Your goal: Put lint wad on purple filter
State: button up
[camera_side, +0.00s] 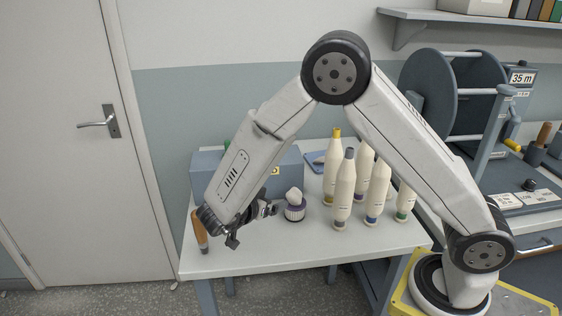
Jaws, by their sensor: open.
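The lint wad (293,194), a pale, whitish lump, sits on top of the purple filter (295,212), a short round piece with a purple rim and a pale ribbed side. They stand near the middle of the white table, and the wad appears to touch the filter's top. My gripper (255,224) is low over the table just left of the filter, open, with its fingers apart. I see nothing between them. The wad and filter are clear of my fingers, though the gap looks small.
Several cream bobbins (343,190) with coloured ends stand upright right of the filter. A blue-grey box (290,160) stands behind. An orange-brown object (200,232) is at the table's left edge, partly behind my wrist. The table's front (290,245) is clear.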

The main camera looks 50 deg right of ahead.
jog(key=w+r+n+t+y, duration=0.3)
jog(key=w+n+t+y, duration=0.2)
jog(key=w+t, duration=0.2)
jog(key=s+f+n+g+y, duration=0.2)
jog(key=s+n+g+y, duration=0.3)
jog(key=s, duration=1.4)
jog(key=n+y, duration=0.3)
jog(key=n, duration=0.4)
jog(key=shift+s+a+f+n, duration=0.15)
jog(key=shift+s+a+n, duration=0.1)
jog(key=shift+a+n, duration=0.05)
